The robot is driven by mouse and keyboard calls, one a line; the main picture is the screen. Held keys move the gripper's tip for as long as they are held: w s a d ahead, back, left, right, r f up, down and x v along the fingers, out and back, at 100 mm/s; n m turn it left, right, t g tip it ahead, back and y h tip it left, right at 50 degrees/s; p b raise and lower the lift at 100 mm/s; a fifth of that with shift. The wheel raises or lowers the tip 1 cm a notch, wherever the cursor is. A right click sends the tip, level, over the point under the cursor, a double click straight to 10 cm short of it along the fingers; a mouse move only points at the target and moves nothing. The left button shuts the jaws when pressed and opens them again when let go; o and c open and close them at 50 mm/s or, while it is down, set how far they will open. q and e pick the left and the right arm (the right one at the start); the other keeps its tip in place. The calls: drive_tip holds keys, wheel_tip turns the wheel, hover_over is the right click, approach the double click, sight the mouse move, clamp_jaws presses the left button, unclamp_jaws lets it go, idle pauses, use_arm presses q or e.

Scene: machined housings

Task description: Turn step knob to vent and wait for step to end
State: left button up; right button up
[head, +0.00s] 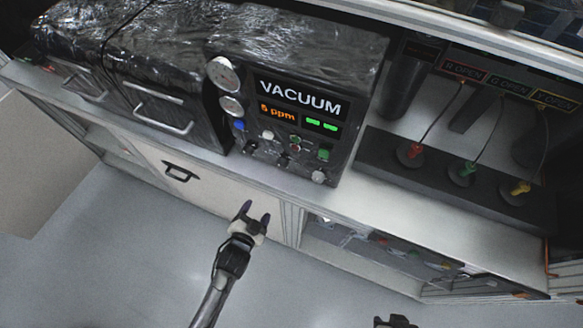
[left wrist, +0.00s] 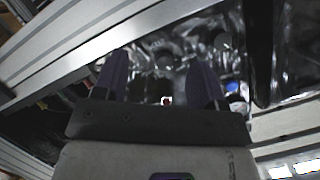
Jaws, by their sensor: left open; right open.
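The vacuum unit's panel (head: 300,97) has a black face with a VACUUM sign, an orange "5 ppm" readout (head: 278,113) and green lit bars. Below sit several small knobs, including a dark one (head: 282,160) and a pale one (head: 318,176). Their labels are too small to read, so I cannot tell which is the step knob or its setting. My left gripper (head: 256,211) is open and empty, in front of and below the panel, apart from it. Its spread fingers also show in the left wrist view (left wrist: 160,82). My right gripper (head: 395,322) is mostly cut off at the bottom edge.
Two round gauges (head: 224,75) sit left of the display. Foil-wrapped drawers with handles (head: 160,108) stand further left. On the right, a dark block (head: 390,165) carries red, green and yellow plugs with wires. A cabinet with a dark handle (head: 181,172) lies under the counter. The floor in front is clear.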

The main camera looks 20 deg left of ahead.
sight(280, 167)
use_arm(q)
wheel_tip(280, 167, up, 5)
drive_tip(key=d+m+t+h, duration=0.2)
drive_tip(key=m+t, duration=0.1)
drive_tip(key=w, duration=0.4)
drive_tip(key=w+p, duration=0.1)
drive_tip(key=w, duration=0.3)
drive_tip(key=w+d, duration=0.1)
drive_tip(key=w, duration=0.3)
drive_tip(key=shift+w+p, duration=0.4)
drive_tip(key=shift+w+f, duration=0.1)
drive_tip(key=shift+w, duration=0.7)
drive_tip(key=c, duration=0.9)
